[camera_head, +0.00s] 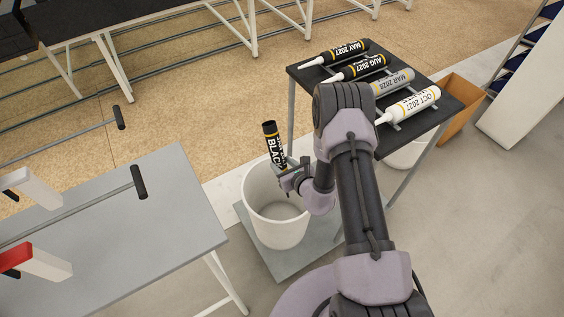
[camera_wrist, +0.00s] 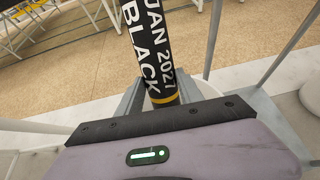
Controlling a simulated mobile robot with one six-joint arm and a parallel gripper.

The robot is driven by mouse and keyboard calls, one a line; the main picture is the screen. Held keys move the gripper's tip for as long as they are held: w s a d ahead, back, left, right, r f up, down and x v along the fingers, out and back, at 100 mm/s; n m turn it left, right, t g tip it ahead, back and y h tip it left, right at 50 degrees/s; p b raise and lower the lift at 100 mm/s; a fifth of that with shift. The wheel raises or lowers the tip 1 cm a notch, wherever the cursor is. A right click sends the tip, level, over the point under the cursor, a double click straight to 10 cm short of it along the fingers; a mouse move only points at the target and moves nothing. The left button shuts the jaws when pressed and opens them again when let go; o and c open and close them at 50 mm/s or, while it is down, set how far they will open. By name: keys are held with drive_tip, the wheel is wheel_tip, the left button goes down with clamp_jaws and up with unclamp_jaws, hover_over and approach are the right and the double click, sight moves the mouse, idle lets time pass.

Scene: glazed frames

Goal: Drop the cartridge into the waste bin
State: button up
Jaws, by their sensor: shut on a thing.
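A black cartridge (camera_head: 271,146) with white "BLACK" lettering and a yellow band stands nearly upright, slightly tilted, in my gripper (camera_head: 289,178). In the wrist view the cartridge (camera_wrist: 150,45) reads "JAN 2027 BLACK", and my gripper (camera_wrist: 160,98) is shut around it. The white waste bin (camera_head: 279,233) stands below, open at the top and empty as far as I see. The cartridge and gripper show over the far part of the bin's opening; the exact height above the rim is hard to tell.
A dark rack table (camera_head: 440,121) at the right holds several cartridges, dated May 2027, Aug 2027, Mar 2028 and Oct 2027. A grey table (camera_head: 150,220) stands left of the bin. A cardboard box (camera_head: 462,99) and a second white bucket (camera_head: 405,154) are by the rack.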

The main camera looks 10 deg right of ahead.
wheel_tip(320, 180, down, 10)
drive_tip(key=b, duration=0.3)
drive_tip(key=o, duration=1.5)
